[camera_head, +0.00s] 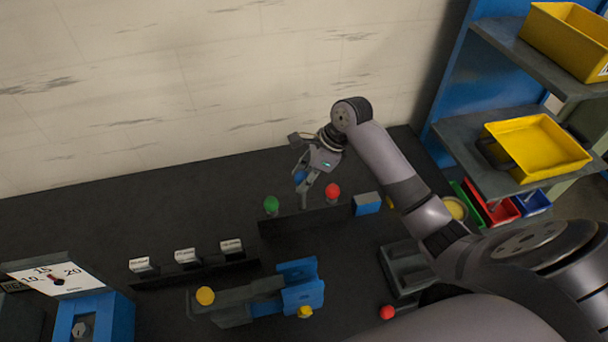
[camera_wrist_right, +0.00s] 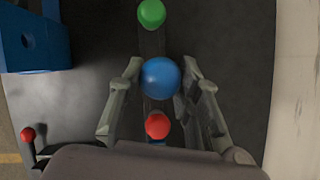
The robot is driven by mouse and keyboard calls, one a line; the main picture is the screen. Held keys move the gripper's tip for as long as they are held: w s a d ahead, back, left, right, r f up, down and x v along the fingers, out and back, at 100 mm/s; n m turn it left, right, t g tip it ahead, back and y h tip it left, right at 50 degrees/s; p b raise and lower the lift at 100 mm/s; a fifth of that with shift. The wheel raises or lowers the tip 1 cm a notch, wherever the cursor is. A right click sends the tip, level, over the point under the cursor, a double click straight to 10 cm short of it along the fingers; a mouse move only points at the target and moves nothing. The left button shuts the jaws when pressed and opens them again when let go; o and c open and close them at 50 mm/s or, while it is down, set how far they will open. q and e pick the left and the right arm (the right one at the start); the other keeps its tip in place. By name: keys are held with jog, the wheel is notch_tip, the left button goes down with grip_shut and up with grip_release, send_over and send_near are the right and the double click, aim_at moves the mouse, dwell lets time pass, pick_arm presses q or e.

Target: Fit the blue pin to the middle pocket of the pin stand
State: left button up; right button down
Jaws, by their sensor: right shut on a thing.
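The blue pin (camera_head: 300,176) has a round blue head, held by my right gripper (camera_head: 306,184) above the dark pin stand (camera_head: 300,224). In the right wrist view the blue head (camera_wrist_right: 161,77) sits between the two fingers of my right gripper (camera_wrist_right: 163,88). A green pin (camera_head: 271,205) and a red pin (camera_head: 332,190) stand at the left and right of the stand. The blue pin is between them, in line with the middle. I cannot tell whether its lower end is inside the pocket. My left gripper is out of view.
A blue block (camera_head: 367,204) is close to the stand's right end. A rack with labelled pieces (camera_head: 190,270) lies left, a blue and grey fixture (camera_head: 301,290) in front. A red knob (camera_head: 387,312) is near the front. Shelves with yellow bins (camera_head: 540,148) stand right.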

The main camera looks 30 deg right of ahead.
aim_at(304, 196)
jog(key=shift+f+b, duration=0.4)
jog(key=shift+f, duration=3.55)
jog(key=c, duration=1.1)
grip_release()
jog(key=shift+f, duration=0.1)
jog(key=v, duration=1.2)
